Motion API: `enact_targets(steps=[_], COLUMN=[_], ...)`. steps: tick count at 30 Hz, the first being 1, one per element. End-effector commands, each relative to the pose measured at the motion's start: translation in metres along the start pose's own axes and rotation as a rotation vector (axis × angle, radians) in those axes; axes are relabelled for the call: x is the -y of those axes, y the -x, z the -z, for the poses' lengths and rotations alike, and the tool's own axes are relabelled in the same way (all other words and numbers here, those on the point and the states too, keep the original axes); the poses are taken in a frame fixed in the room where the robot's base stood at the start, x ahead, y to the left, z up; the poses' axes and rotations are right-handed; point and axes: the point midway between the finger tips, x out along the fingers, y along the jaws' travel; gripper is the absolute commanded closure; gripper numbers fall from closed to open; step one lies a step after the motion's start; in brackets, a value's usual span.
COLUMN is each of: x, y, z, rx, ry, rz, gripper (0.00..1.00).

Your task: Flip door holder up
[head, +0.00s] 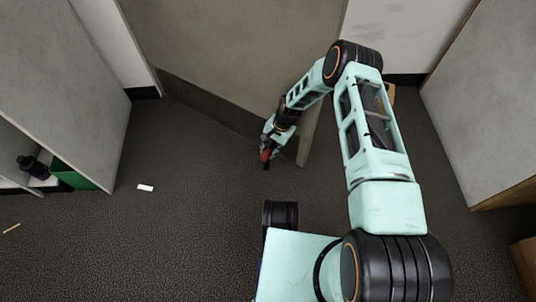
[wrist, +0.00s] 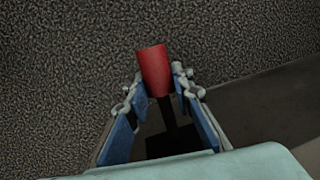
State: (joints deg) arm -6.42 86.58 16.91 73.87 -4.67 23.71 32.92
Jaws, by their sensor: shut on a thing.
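The door holder shows as a red tip (head: 265,155) low beside the door (head: 235,60), close to its free edge. In the wrist view its red end (wrist: 154,70) sticks out between my fingertips, and a dark stem runs back from it between the fingers. My gripper (head: 268,147) is at the door's lower part, pointing down toward the floor. In the wrist view my gripper (wrist: 159,85) is shut on the door holder, with one finger on each side. The holder's mount on the door is hidden by my gripper and arm.
Dark carpet (head: 190,225) lies open to the left of the door. A small white object (head: 146,188) lies on it. A shelf with a green bin (head: 72,176) stands at the far left. A grey panel (head: 490,100) stands at the right.

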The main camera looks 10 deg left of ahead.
Motion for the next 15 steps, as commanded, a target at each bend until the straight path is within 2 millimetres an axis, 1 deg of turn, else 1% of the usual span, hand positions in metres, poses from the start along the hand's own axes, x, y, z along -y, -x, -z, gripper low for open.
enact_targets(steps=[11, 12, 15], x=[0.0002, 0.0002, 0.0003], y=[0.0006, 0.0007, 0.0006], z=[-0.0010, -0.0010, -0.0008], rx=[0.006, 0.006, 0.005], ry=[-0.002, -0.001, -0.001], rz=[-0.001, -0.001, -0.001], gripper=[1.00, 0.76, 0.65])
